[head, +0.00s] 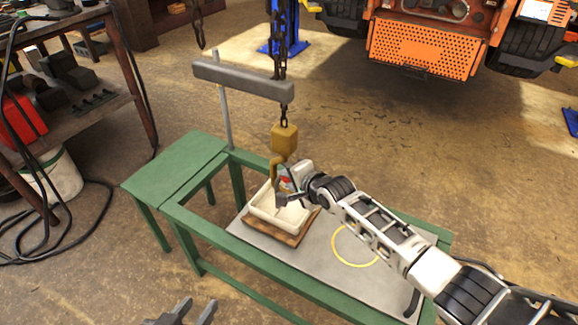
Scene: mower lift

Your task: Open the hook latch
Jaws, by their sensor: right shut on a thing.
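A yellow hook block (284,138) hangs on a dark chain, with its hook (274,170) pointing down above a cream tray. My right gripper (284,196) is at the mouth of the hook, on its right side. It is shut on a small part there, which I take to be the hook latch; the gripper hides most of it. A small reddish patch shows between the hook and the gripper; I cannot tell what it belongs to. My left gripper (198,309) is at the bottom edge, away from the hook, with its fingers apart and nothing seen between them.
The cream tray (263,222) sits on a brown board on a green-framed bench (190,158). A grey beam (240,80) on a thin post stands beside the chain. A yellow ring (340,258) marks the bench's grey top. An orange mower (424,45) is behind.

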